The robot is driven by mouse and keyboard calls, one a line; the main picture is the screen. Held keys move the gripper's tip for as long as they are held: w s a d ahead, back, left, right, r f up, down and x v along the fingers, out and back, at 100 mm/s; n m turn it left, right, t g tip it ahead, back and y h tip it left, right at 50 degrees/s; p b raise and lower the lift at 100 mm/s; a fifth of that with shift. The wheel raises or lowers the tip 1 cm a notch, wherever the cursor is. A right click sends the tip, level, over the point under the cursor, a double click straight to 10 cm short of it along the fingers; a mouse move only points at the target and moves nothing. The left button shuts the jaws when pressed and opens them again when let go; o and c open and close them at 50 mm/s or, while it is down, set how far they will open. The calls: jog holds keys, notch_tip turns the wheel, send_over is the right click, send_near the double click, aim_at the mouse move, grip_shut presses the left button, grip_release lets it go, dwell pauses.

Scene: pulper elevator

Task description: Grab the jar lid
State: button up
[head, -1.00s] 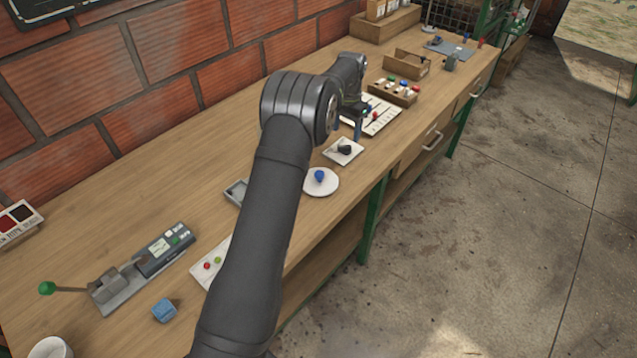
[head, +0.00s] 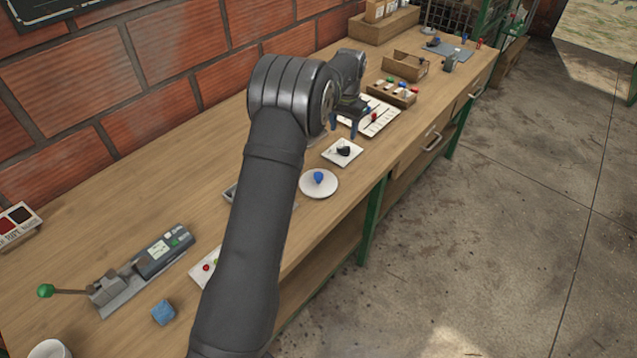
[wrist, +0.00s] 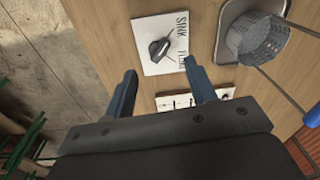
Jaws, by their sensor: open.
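I cannot make out a jar lid for certain in either view. A dark rounded object (head: 344,151) with a knob-like or ridged shape lies on a white card (head: 332,156) on the bench. In the wrist view the dark object (wrist: 161,48) and the card (wrist: 149,27), printed "SINK", are just beyond the fingertips. My gripper (head: 345,129) is open and empty, above the bench by the card and a white lined board (head: 383,121). Its blue fingers also show in the wrist view (wrist: 160,69), apart from the dark object.
A mesh cup (wrist: 258,40) stands on a metal tray (wrist: 229,48) close by the card. A white round plate (head: 308,190) with a blue object is nearer me. A wooden rack (head: 394,97) holds coloured pieces. A blue cube (head: 163,312) lies near a lever device (head: 140,272).

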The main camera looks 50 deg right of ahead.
jog(key=s+a+r+n+t+h, duration=0.1)
jog(key=s+a+r+n, duration=0.25)
jog(key=a+r, duration=0.35)
jog(key=n+t+h, duration=0.2)
jog(key=n, duration=0.2)
send_near(319, 175)
jog(key=x, duration=0.8)
jog(key=shift+w+d+f, duration=0.1)
jog(key=shift+w+f, duration=0.05)
jog(key=shift+f, duration=0.1)
jog(key=shift+c, duration=0.4)
jog(key=c, duration=1)
